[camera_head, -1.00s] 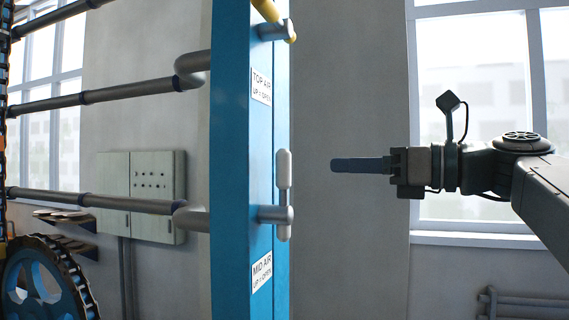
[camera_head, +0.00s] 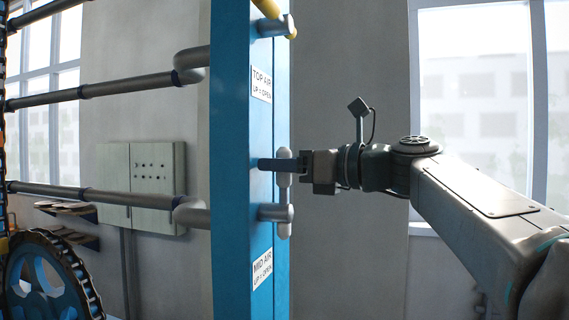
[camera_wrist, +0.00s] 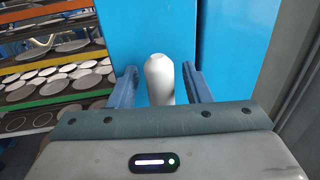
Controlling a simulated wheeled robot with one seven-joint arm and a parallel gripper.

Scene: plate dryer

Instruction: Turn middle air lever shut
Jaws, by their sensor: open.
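The middle air lever (camera_head: 284,229) is a white handle on a grey pivot on the blue post (camera_head: 232,120), above the "MID AIR UP = OPEN" label (camera_head: 262,270). It stands upright, its longer end up. My gripper (camera_head: 276,164) is at the upper end of the lever, its blue finger reaching across it in the head view. In the wrist view the white lever end (camera_wrist: 159,80) stands between the two open fingers (camera_wrist: 158,88).
Above is the top air lever (camera_head: 267,8) with a yellow handle, over the "TOP AIR UP = OPEN" label (camera_head: 261,84). Grey pipes (camera_head: 130,197) run left from the post. Racks of plates (camera_wrist: 60,68) show at left in the wrist view.

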